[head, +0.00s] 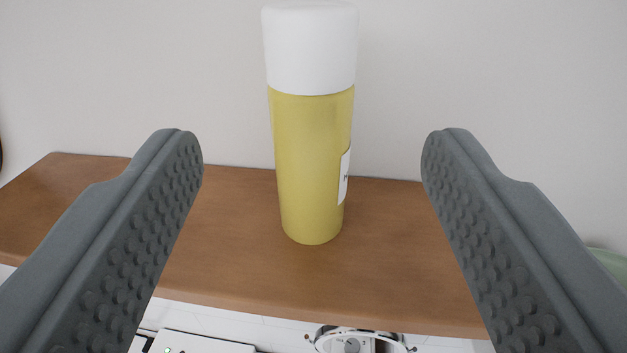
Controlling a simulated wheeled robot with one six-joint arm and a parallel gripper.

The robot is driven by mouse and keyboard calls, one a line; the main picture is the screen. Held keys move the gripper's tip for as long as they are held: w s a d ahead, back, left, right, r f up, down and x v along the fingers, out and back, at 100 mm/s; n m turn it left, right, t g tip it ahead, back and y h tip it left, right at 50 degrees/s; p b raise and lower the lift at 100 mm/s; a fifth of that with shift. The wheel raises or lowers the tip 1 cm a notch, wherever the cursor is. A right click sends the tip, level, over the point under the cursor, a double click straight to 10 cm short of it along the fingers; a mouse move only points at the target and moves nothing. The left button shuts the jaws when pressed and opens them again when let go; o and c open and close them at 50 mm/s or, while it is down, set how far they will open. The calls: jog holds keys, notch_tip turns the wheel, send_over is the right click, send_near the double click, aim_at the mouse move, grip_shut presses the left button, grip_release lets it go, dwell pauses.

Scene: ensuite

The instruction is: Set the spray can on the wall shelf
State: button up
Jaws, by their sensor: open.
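The spray can (312,150) has a yellow body and a white cap, with a white label partly visible on its right side. It stands upright on the brown wall shelf (220,255), near the wall. My gripper (312,155) is open, with one grey studded finger on each side of the can. Clear gaps show between both fingers and the can. The top edge of the cap is at the top of the view.
A plain pale wall (500,80) rises behind the shelf. Below the shelf's front edge are a white device with a green light (200,343) and another white device with a dial (352,343). A pale green thing (610,262) shows partly at the right edge. The shelf beside the can is bare.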

jog(key=shift+s, duration=0.25)
jog(key=d+r+m+t+h, duration=0.15)
jog(key=d+t, duration=0.25)
jog(key=d, duration=1)
jog(key=s+d+f+t+y, duration=0.1)
jog(key=s+d+f, duration=0.15)
jog(key=d, duration=0.25)
jog(key=s+d+f+t, duration=0.1)
jog(key=s+d+f, duration=0.15)
jog(key=d, duration=0.25)
jog(key=s+d+f+g, duration=0.2)
jog(key=d+f, duration=0.3)
jog(key=f, duration=0.7)
jog(key=s+d+f+g, duration=0.2)
jog(key=s+d+f, duration=0.2)
jog(key=f, duration=0.9)
jog(key=s+d+f+g, duration=0.2)
jog(key=s+d+f, duration=0.3)
jog(key=f, duration=0.7)
jog(key=shift+d+f+n+g, duration=0.25)
jog(key=shift+d+n+g, duration=0.05)
jog(key=shift+n, duration=0.15)
jog(key=shift+h, duration=0.25)
jog(key=shift+c, duration=0.4)
